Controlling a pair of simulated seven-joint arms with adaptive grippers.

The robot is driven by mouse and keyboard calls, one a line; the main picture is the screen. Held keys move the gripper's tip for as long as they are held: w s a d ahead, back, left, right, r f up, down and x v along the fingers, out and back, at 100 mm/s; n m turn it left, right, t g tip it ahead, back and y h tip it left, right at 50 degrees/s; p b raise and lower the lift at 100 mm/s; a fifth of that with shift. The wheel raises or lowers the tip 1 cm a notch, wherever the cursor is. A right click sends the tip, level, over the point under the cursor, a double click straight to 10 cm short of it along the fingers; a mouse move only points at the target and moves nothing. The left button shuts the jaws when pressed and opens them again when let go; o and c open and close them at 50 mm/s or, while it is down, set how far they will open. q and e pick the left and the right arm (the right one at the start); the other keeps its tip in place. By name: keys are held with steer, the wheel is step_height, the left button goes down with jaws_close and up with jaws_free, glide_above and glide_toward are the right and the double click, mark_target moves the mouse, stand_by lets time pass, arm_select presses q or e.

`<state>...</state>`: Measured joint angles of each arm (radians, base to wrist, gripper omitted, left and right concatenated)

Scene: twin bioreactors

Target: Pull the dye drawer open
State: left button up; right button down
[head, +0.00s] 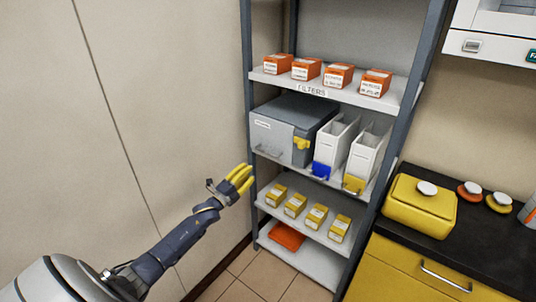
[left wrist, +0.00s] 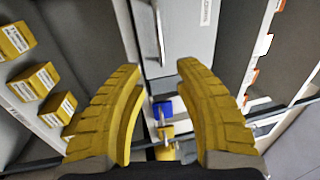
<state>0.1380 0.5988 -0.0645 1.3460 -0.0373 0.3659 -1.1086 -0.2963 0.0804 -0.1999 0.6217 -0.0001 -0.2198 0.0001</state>
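I cannot tell for sure which front is the dye drawer, as no readable label names it. A grey box (head: 285,138) with a front handle (head: 267,151) and a yellow latch sits on the middle shelf. Its front (left wrist: 188,32) and handle (left wrist: 160,32) show beyond the fingers in the left wrist view. A yellow drawer front (head: 405,268) with a metal handle (head: 446,279) is at the lower right. My left gripper (head: 246,177) is in front of the shelf's left side, below the grey box. Its yellow fingers (left wrist: 158,85) are apart and empty. My right gripper is out of view.
White files (head: 337,147) stand right of the grey box. Small yellow boxes (head: 296,206) are on the shelf below, orange boxes (head: 305,69) above. The rack's left post (head: 248,90) is close to my gripper. A yellow container (head: 420,207) stands on the dark counter (head: 485,236).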

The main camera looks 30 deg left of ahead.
mark_target(268, 153)
arm_select(q)
steer(key=x, duration=1.3)
steer(key=shift+w, duration=0.3)
steer(key=shift+o, duration=0.5)
jaws_close()
steer(key=shift+d+f, duration=0.1)
